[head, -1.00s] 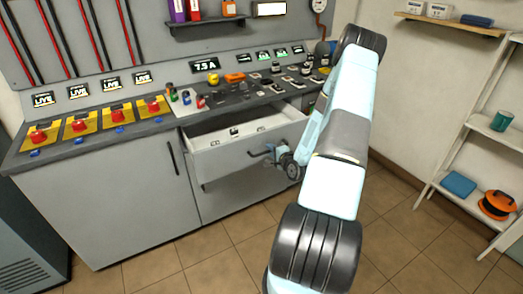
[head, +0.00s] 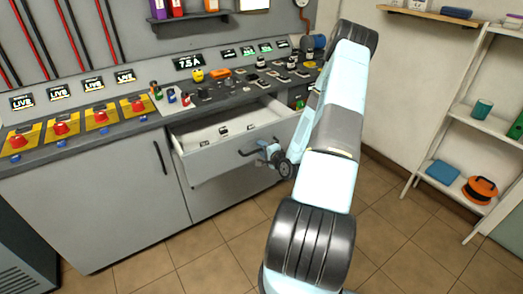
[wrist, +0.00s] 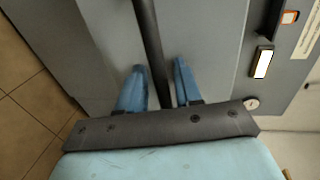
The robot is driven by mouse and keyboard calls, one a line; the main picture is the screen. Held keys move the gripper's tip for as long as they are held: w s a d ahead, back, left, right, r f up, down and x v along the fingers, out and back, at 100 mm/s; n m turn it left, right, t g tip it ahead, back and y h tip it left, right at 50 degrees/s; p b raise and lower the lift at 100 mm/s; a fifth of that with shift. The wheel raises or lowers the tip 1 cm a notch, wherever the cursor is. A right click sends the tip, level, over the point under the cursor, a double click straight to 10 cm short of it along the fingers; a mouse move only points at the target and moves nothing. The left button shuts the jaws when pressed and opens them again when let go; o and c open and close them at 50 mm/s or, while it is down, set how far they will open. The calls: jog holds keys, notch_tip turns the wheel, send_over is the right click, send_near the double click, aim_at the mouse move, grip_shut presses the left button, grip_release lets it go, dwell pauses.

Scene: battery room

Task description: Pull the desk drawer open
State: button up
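The desk drawer (head: 222,160) stands well out of the grey desk in the head view, its white inside showing with small items at the back. Its dark bar handle (head: 245,152) is on the front panel. My gripper (head: 268,150) is at the right part of this handle. In the wrist view, the handle (wrist: 148,40) runs between the two blue fingers of my gripper (wrist: 158,85), one on each side. My fingers are closed around the handle; their exact contact is partly hidden. My arm covers the right edge of the drawer front.
The desk top (head: 222,97) carries red buttons on yellow plates and several small parts. A closed cabinet door (head: 90,200) is left of the drawer. A white shelf rack (head: 484,125) stands at the right. The tiled floor (head: 225,255) before the drawer is clear.

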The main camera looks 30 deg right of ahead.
jog(key=shift+s, duration=0.1)
jog(key=v, duration=1.3)
jog(key=shift+s, duration=0.3)
